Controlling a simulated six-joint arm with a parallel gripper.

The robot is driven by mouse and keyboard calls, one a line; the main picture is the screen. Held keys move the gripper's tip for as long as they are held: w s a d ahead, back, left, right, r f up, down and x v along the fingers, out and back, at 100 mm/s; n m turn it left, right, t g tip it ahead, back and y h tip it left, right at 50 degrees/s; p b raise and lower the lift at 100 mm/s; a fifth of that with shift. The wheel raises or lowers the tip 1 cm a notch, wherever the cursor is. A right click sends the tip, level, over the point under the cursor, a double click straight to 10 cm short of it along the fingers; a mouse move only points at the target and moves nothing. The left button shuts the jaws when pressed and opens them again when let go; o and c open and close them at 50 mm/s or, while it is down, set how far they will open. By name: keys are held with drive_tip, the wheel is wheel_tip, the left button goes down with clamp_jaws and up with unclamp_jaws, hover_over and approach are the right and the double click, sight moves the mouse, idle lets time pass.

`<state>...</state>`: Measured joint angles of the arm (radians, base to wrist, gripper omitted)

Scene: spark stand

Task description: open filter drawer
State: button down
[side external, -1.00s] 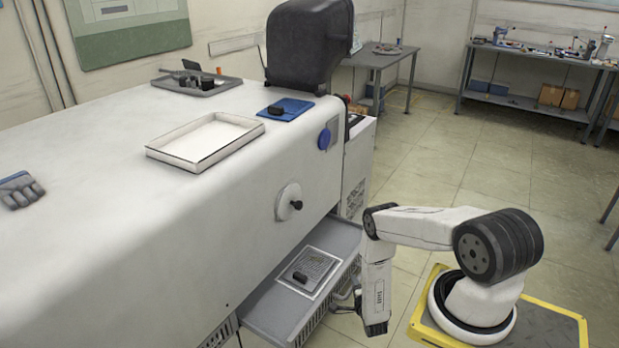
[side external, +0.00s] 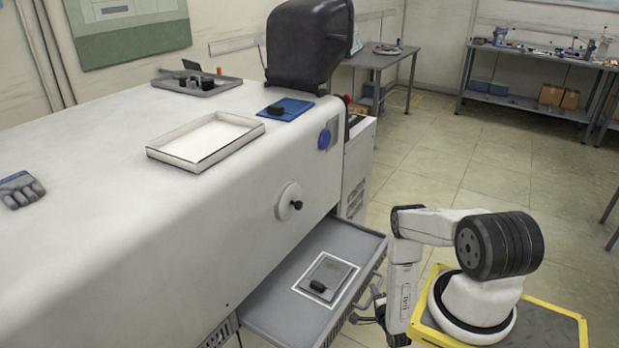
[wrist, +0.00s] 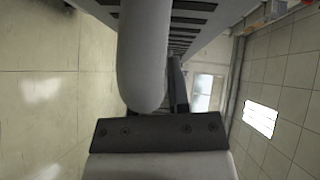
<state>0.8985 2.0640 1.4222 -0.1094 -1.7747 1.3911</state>
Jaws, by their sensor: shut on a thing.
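The grey filter drawer (side external: 272,302) stands pulled out of the lower side of the white machine. Inside it lies a flat grey plate (side external: 335,271) with a small black grip, within a white outlined square. My gripper (side external: 366,303) is at the drawer's front face and shut on its handle. The handle itself is mostly hidden by the fingers and is too small to make out in the side view. In the wrist view the slotted drawer front (wrist: 190,22) is close at the top, and my wrist parts cover the middle.
The white machine (side external: 130,240) fills the left, with a round hand knob (side external: 289,201) above the drawer. On its top are a white tray (side external: 205,140), a blue pad (side external: 287,110) and a grey glove (side external: 20,189). Tiled floor (side external: 440,165) is free behind my arm.

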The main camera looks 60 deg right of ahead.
drive_tip(key=shift+s, duration=1.4)
drive_tip(key=c, duration=0.6)
unclamp_jaws()
drive_tip(key=shift+s+a+r, duration=0.35)
drive_tip(key=shift+r, duration=0.9)
drive_tip(key=shift+s+a+r, duration=0.3)
drive_tip(key=shift+a+r, duration=0.05)
drive_tip(key=shift+r, duration=0.85)
drive_tip(key=shift+s+a+r, duration=0.35)
drive_tip(key=shift+r, duration=0.9)
